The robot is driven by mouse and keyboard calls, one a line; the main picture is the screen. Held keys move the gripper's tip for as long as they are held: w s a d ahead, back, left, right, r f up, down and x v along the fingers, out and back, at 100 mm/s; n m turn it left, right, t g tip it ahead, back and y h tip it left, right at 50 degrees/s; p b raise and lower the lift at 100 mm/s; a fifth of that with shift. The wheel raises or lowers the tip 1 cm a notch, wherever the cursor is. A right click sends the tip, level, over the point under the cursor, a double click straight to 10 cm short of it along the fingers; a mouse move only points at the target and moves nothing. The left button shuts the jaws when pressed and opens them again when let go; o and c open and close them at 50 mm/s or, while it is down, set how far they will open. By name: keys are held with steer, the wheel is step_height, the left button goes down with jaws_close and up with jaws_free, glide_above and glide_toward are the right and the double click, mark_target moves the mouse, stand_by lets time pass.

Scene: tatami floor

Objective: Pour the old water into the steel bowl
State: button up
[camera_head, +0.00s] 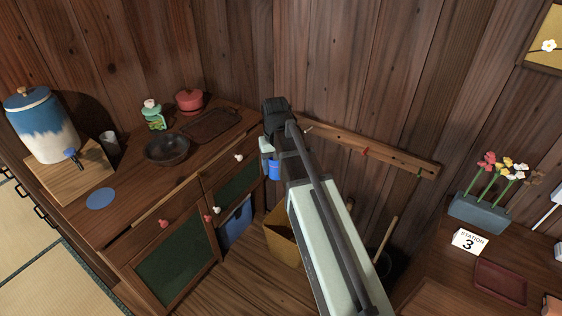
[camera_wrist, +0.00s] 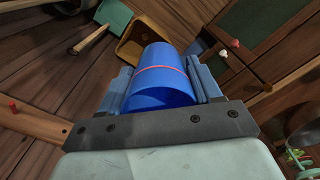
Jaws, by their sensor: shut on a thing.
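My gripper (camera_head: 268,160) is shut on a blue cup-like cylinder (camera_wrist: 160,75) with a thin red line around it. The wrist view shows the fingers on both sides of it. In the head view the blue cylinder (camera_head: 274,169) hangs beside the cabinet's right front edge, partly hidden by my arm. I cannot see inside it, so its water is not visible. A dark, round metal-looking bowl (camera_head: 167,149) stands on the cabinet top, left of my gripper and apart from it.
The cabinet top also holds a blue and white dispenser (camera_head: 42,125), a blue disc (camera_head: 100,198), a brown tray (camera_head: 211,125), a red pot (camera_head: 189,100) and a green-white jar (camera_head: 153,115). A peg rail (camera_head: 365,150) is on the wall. Flowers (camera_head: 490,170) stand at right.

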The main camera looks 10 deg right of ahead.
steer(key=w+a+r+n, duration=0.1)
steer(key=w+a, duration=0.3)
steer(key=a, duration=0.8)
steer(key=w+a+r+n, duration=0.15)
steer(key=w+a, duration=0.35)
steer(key=a, duration=0.7)
steer(key=w+a+r+n, duration=0.15)
steer(key=w+a, duration=0.25)
steer(key=a, duration=0.8)
steer(key=w+a+m, duration=0.4)
steer(key=w, duration=0.3)
steer(key=shift+w+a, duration=0.15)
steer(key=shift+w, duration=0.2)
steer(key=r+g+y, duration=0.1)
steer(key=g+y, duration=0.1)
steer(key=y, duration=0.3)
steer(key=g+y, duration=0.3)
steer(key=y, duration=0.3)
steer(key=r+g+y, duration=0.1)
steer(key=g+y, duration=0.1)
steer(key=y, duration=0.3)
steer(key=shift+s+a+r+g+y, duration=0.15)
steer(key=shift+a+r+g+y, duration=0.15)
steer(key=shift+a+g+y, duration=0.1)
